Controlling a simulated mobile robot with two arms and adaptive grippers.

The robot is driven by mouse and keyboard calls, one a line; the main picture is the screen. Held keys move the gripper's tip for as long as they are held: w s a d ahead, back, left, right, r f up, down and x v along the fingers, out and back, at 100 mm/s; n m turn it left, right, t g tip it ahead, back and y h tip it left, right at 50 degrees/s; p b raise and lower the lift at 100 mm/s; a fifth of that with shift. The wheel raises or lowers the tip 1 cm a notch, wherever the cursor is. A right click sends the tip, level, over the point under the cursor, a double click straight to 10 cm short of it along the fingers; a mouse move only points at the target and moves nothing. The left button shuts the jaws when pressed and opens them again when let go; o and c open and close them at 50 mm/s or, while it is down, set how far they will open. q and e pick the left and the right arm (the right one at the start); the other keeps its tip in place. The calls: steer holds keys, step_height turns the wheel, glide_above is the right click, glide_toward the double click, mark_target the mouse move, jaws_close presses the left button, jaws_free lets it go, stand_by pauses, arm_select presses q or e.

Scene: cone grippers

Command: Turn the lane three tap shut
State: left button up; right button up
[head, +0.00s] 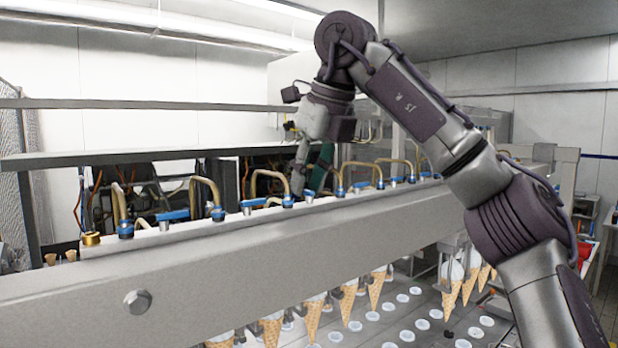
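A row of taps with blue handles runs along the top of a long pale metal beam (230,245). No lane numbers are readable. Counting from the near left end, the third tap (288,200) has a blue handle (272,202) lying roughly along the beam. My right gripper (298,185) hangs down just behind and above this tap; I cannot tell whether it touches it. Its fingers are small and partly merged with the dark background, so their opening is unclear. Other taps show at the left (125,228) and second (218,213). My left gripper is out of view.
Bent brass-coloured pipes (205,188) rise beside the taps, close to my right gripper. A grey rail (130,155) crosses behind. Below the beam, several wafer cones (313,318) hang over a tray with white discs (390,308).

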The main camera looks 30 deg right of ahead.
steer(key=shift+r, duration=0.1)
steer(key=v, duration=1.1)
steer(key=shift+r, duration=0.4)
